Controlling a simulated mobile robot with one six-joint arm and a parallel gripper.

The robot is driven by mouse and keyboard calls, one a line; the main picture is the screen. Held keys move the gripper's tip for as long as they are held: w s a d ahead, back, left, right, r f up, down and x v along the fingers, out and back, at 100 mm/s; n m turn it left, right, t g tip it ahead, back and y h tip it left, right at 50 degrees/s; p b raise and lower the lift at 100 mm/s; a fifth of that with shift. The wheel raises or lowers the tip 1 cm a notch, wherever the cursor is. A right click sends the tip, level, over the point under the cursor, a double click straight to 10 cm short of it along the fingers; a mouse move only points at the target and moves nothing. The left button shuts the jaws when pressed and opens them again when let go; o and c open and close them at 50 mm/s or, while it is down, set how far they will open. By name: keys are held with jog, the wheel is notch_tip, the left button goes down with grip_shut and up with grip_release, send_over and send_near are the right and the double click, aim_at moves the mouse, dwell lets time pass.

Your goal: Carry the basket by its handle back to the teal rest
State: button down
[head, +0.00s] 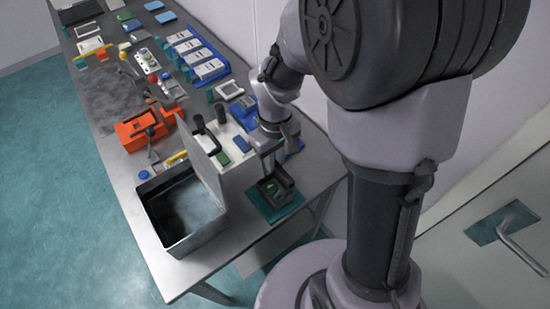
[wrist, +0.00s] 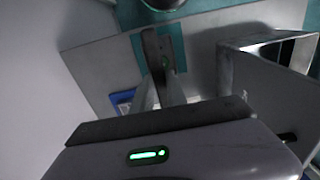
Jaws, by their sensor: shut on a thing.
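The dark basket (head: 274,188), with some green showing in it, is over the teal rest (head: 284,211) near the table's front right edge. I cannot tell whether it touches the rest or is held just above it. My gripper (head: 268,163) is above the basket, pointing down, partly hidden by my own wrist. In the wrist view my gripper (wrist: 160,92) is shut on the basket's dark upright handle (wrist: 150,45). The teal rest (wrist: 190,48) shows behind the handle there. The basket's body is mostly hidden in that view.
An open metal tank (head: 180,235) with a raised lid stands left of the rest, close by. A pale device (head: 236,150) is behind. An orange case (head: 138,131), blue racks (head: 212,72) and small items fill the table farther back. The wall is to the right.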

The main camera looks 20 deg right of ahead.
jog(key=shift+f, duration=0.25)
jog(key=c, duration=1.3)
grip_release()
jog(key=shift+o, duration=0.2)
notch_tip(320, 180, up, 17)
jog(key=p, duration=0.5)
jog(key=shift+r, duration=0.2)
jog(key=s+a+f+m+t+y+b, duration=0.1)
jog(key=s+a+f+m+t+b, duration=0.1)
jog(key=s+b, duration=0.4)
jog(key=s+a+f+m+t+y+b, duration=0.1)
jog(key=s+a+f+m+t+b, duration=0.1)
jog(key=s+f+m+b, duration=0.4)
jog(key=t+b, duration=0.1)
jog(key=b, duration=0.2)
jog(key=shift+s+f+t, duration=0.4)
